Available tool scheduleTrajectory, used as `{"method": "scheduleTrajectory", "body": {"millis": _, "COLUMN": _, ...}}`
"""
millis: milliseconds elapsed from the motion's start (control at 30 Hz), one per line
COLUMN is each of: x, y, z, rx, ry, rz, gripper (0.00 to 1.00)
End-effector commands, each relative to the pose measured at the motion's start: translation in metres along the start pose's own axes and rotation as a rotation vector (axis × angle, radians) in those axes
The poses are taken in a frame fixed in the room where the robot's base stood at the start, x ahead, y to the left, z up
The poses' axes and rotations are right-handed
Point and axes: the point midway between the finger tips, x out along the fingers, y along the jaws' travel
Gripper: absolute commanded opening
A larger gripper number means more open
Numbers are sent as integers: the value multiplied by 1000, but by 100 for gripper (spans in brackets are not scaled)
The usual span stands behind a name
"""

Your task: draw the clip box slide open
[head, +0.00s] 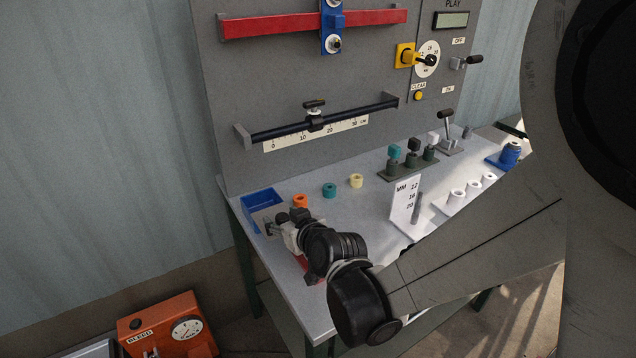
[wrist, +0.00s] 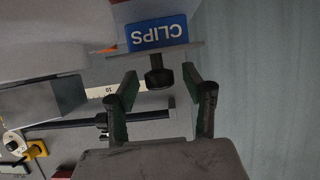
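In the head view my gripper (head: 276,222) is beside the box, small and partly hidden by my wrist.
The upright panel (head: 290,70) with a ruler rail (head: 320,125) rises behind. A card (head: 404,200) and white rings stand near my arm.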

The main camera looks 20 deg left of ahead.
Motion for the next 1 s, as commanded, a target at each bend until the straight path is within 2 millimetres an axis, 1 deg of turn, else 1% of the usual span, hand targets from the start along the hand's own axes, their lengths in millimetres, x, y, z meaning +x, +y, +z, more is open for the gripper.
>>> {"method": "scheduleTrajectory", "body": {"millis": 200, "x": -2, "y": 0, "z": 0, "rx": 0, "ry": 1, "rz": 0, "gripper": 45}}
{"method": "scheduleTrajectory", "body": {"millis": 367, "x": -15, "y": 0, "z": -1, "rx": 1, "ry": 1, "rz": 1, "gripper": 45}}
{"method": "scheduleTrajectory", "body": {"millis": 800, "x": -82, "y": 0, "z": 0, "rx": 0, "ry": 1, "rz": 1, "gripper": 45}}
{"method": "scheduleTrajectory", "body": {"millis": 1000, "x": -105, "y": 0, "z": 0, "rx": 1, "ry": 0, "rz": 1, "gripper": 45}}
